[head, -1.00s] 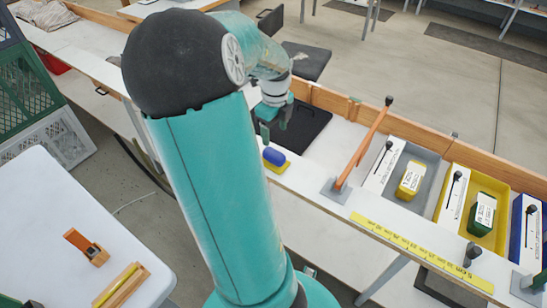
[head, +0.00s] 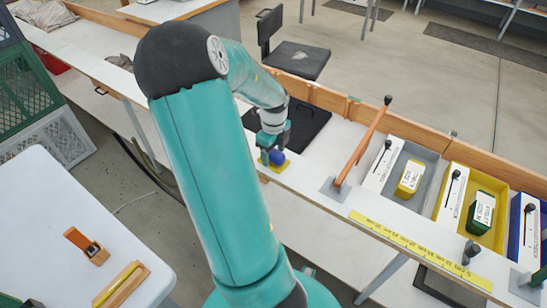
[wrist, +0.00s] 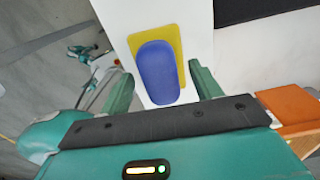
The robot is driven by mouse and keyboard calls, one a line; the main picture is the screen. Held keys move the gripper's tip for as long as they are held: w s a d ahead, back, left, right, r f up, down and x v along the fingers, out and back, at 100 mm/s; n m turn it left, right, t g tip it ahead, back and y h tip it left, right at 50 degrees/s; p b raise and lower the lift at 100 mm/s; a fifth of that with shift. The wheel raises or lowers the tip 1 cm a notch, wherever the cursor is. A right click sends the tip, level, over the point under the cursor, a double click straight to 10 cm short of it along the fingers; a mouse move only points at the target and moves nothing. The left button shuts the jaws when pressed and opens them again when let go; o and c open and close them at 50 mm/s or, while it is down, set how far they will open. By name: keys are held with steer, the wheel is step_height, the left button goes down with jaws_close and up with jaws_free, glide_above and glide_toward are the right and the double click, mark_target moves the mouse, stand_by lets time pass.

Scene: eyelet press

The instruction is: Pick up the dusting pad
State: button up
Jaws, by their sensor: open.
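The dusting pad (wrist: 158,75) looks like a blue rounded block lying on a yellow base (wrist: 172,34). In the head view the blue pad (head: 277,158) sits near the front edge of the white bench, partly hidden by my gripper (head: 272,141). In the wrist view my gripper (wrist: 163,90) is open, with one finger on each side of the blue block's near end. Gaps show between the fingers and the block, and nothing is held. Whether the fingertips are down at the block's height is hard to tell.
A black mat (head: 295,122) lies behind the pad. An orange post (head: 362,143) on a grey plate stands to the right. Grey (head: 427,160) and yellow (head: 499,178) trays lie further right, with a yellow ruler (head: 420,251) along the front edge. A wooden rail backs the bench.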

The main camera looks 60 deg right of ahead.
steer(key=c, duration=1.1)
steer(key=shift+r, duration=0.15)
steer(key=shift+r, duration=0.6)
steer(key=s+d+r, duration=0.3)
steer(key=d+r, duration=0.2)
steer(key=d, duration=0.1)
steer(key=s+d+r, duration=0.2)
steer(key=d+r, duration=0.4)
steer(key=shift+s+d+r, duration=0.3)
steer(key=shift+s+d, duration=0.1)
steer(key=o, duration=0.3)
steer(key=shift+c, duration=0.8)
